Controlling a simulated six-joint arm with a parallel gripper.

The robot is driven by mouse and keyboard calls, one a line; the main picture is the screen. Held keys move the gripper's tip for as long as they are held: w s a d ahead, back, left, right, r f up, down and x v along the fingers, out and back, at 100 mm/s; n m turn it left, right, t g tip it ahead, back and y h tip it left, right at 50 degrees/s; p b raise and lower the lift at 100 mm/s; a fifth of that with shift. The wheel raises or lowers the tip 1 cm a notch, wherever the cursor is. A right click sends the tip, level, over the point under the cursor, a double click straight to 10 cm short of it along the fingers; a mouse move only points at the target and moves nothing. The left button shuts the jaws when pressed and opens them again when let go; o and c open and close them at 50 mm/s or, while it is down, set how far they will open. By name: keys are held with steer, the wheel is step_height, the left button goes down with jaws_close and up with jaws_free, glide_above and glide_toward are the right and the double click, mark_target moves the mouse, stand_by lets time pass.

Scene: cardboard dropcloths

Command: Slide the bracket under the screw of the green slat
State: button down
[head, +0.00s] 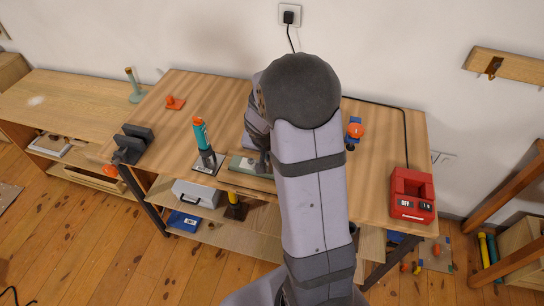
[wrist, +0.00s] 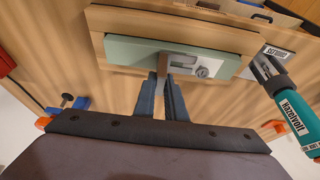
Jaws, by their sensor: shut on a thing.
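The green slat (wrist: 128,50) lies on a wooden board (wrist: 110,20); it also shows in the head view (head: 236,163), partly hidden by my arm. The bracket (wrist: 180,60) is a pale metal plate lying on the slat's face, with a brown upright part at its near end. The round screw head (wrist: 203,72) shows at the plate's other end; I cannot tell whether the plate is under it or only beside it. My gripper (wrist: 166,80) is shut on the bracket's upright part. In the head view my arm hides the bracket and screw.
A teal tool with an orange top (head: 200,133) stands close to the slat, beyond the screw end in the wrist view (wrist: 293,110). A dark block (head: 134,142), an orange piece (head: 174,102), a blue and orange clamp (head: 354,131) and a red box (head: 411,195) stand on the workbench.

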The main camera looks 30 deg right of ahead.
steer(key=shift+w+a+b, duration=0.7)
steer(key=shift+w+a, duration=0.95)
stand_by(0.9)
steer(key=c, duration=1.7)
jaws_free()
steer(key=shift+c, duration=0.2)
steer(key=shift+r, duration=0.1)
steer(key=b+v, duration=0.1)
steer(key=v, duration=0.6)
